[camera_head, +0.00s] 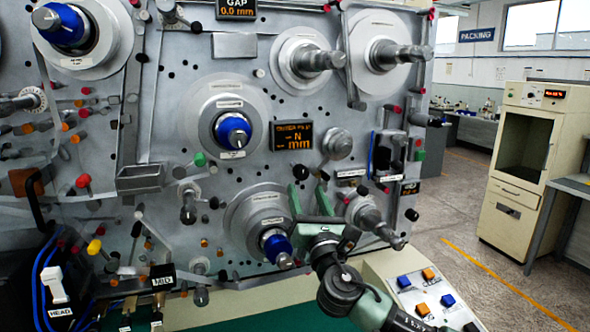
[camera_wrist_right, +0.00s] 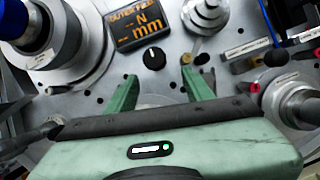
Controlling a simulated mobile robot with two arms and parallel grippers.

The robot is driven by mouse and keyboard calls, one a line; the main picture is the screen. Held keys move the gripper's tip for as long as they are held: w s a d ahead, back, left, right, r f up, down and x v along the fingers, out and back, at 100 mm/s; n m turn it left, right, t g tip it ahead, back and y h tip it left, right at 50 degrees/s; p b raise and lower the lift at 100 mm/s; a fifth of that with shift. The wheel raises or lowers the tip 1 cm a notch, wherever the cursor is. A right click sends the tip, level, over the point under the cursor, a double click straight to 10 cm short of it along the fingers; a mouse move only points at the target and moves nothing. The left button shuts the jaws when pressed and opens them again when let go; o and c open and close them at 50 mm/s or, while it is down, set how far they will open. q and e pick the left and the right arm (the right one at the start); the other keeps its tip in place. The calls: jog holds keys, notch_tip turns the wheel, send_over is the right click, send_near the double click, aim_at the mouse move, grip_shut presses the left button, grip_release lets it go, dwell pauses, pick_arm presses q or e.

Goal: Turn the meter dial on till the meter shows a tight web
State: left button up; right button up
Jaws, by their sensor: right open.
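A small black dial (camera_head: 300,172) with a white pointer mark sits on the grey machine panel, just below the orange-lettered meter display (camera_head: 292,135). The right wrist view shows the dial (camera_wrist_right: 153,58) and the display (camera_wrist_right: 141,28) more closely. The display's lower lines show "N" and "mm"; I cannot read a tension value. My right gripper (camera_head: 308,188) is open, its green fingers pointing up at the panel, below the dial. In the right wrist view the gripper (camera_wrist_right: 162,84) has nothing between its fingers, and the dial appears beyond their tips. My left gripper is not in view.
A blue-capped spindle (camera_head: 232,132) is left of the display, and another (camera_head: 277,248) is close below-left of my right gripper. A metal roller (camera_head: 368,217) projects right of it. A button console (camera_head: 425,292) stands below right. Open floor lies right of the machine.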

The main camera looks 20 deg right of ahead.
aim_at(303, 178)
notch_tip(303, 178, up, 2)
jog(key=shift+r+p, duration=0.2)
jog(key=shift+p, duration=0.25)
jog(key=shift+p+x, duration=0.5)
jog(key=shift+x, duration=0.7)
jog(key=w, duration=0.2)
jog(key=shift+w+r, duration=0.1)
jog(key=shift+w, duration=0.25)
jog(key=shift+w+r, duration=0.1)
jog(key=shift+w, duration=0.2)
jog(key=shift+s, duration=0.1)
jog(key=shift+c, duration=0.6)
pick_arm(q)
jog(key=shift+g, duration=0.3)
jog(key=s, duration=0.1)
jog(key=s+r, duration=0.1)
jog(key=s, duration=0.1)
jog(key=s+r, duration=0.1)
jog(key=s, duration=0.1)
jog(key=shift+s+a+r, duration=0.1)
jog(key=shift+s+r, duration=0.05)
pick_arm(e)
grip_shut()
